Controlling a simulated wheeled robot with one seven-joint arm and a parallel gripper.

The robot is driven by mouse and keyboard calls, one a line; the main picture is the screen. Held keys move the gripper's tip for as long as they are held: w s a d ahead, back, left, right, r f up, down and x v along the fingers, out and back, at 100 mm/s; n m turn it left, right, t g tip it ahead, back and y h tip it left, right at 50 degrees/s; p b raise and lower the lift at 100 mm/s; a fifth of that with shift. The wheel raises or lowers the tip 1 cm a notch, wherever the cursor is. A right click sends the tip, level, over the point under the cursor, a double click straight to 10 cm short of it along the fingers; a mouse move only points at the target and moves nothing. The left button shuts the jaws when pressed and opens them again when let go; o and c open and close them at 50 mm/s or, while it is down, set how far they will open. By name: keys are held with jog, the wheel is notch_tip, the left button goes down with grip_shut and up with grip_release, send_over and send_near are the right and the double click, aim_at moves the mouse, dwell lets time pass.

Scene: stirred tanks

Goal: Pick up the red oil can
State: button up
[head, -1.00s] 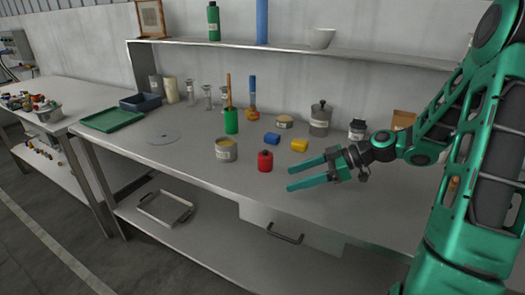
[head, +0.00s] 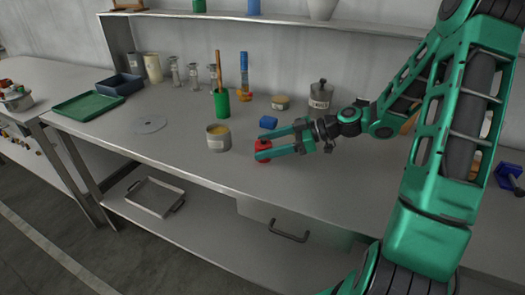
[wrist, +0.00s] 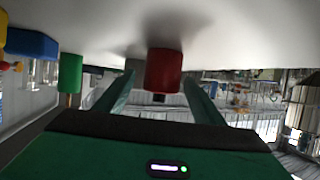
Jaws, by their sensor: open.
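The red oil can (head: 264,146) stands upright near the front edge of the bench in the head view. My gripper (head: 261,147) has its two green fingers reaching from the right to the can, and they partly hide it. In the wrist view the picture is upside down, and the red can (wrist: 164,70) shows between my two open fingers (wrist: 158,90). Gaps show between the can and each finger there. The can rests on the bench.
A tin with yellowish contents (head: 218,138) stands just left of the can. A lidded jar (head: 319,97) is farther right. The bench front is clear.

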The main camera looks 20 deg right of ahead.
aim_at(253, 158)
jog(key=shift+x, duration=2.35)
jog(key=shift+r, duration=0.15)
jog(key=c, duration=1.2)
